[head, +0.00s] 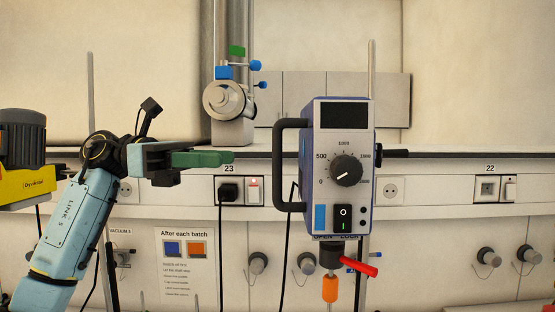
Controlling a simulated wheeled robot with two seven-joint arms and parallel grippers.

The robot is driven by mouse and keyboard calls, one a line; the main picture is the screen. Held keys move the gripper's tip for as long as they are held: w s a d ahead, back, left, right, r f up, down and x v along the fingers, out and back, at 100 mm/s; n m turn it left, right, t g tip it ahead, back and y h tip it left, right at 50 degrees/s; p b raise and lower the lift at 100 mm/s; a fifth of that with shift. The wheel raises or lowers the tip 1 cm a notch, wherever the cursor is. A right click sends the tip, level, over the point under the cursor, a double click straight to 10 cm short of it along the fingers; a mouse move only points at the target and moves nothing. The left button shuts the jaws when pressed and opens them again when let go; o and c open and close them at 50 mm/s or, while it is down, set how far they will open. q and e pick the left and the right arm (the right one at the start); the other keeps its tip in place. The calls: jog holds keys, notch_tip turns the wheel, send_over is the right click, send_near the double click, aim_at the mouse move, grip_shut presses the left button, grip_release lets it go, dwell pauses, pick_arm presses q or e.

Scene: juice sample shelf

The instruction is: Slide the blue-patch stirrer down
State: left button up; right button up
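The stirrer (363,115) is a blue box with a black display, a speed dial (346,170) and a black rocker switch. A blue patch (320,217) is on its lower left front. It sits upright on a thin vertical rod (371,65). A black handle (279,165) sticks out on its left. Below it are a red lever (359,266), pointing right and slightly down, and an orange chuck (330,289). My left gripper (229,158) has green fingers pointing right, left of the handle and apart from it in the picture. Its finger gap cannot be made out. My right gripper is out of view.
A steel column with a valve (230,100) and blue and green taps stands behind. A yellow and black device (25,180) is at the left edge. Sockets line the wall rail. A notice (186,262) and several wall knobs are below. A black cable hangs left of the stirrer.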

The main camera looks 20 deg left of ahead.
pick_arm(q)
jog(key=p, duration=0.1)
send_over(278, 204)
jog(key=shift+w+a, duration=0.15)
jog(key=shift+w, duration=0.2)
grip_shut()
